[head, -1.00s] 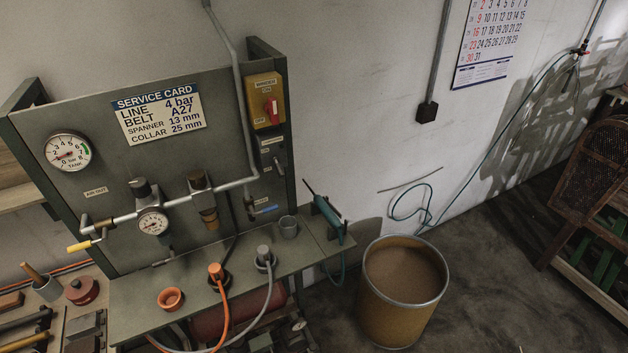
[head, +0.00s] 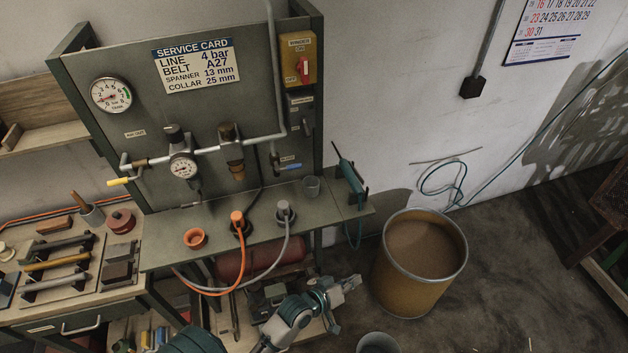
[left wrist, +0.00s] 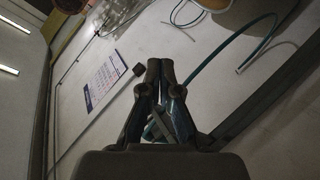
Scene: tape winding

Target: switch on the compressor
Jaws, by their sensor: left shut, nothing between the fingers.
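The grey-green service panel (head: 110,135) stands in the head view. At its right side is a yellow switch box (head: 291,48) with a red handle (head: 304,68). Below the box is a small grey lever switch (head: 307,124), under a plate (head: 301,100) too small to read surely. A red tank (head: 262,259) lies under the bench. My left gripper (head: 352,283) is low in front of the bench, right of the tank and well below the switches. It is shut and empty; in the left wrist view its fingers (left wrist: 161,66) meet. My right gripper is not in view.
A brown drum (head: 405,290) stands right of my left gripper. A tool drawer bench (head: 90,310) is at left.

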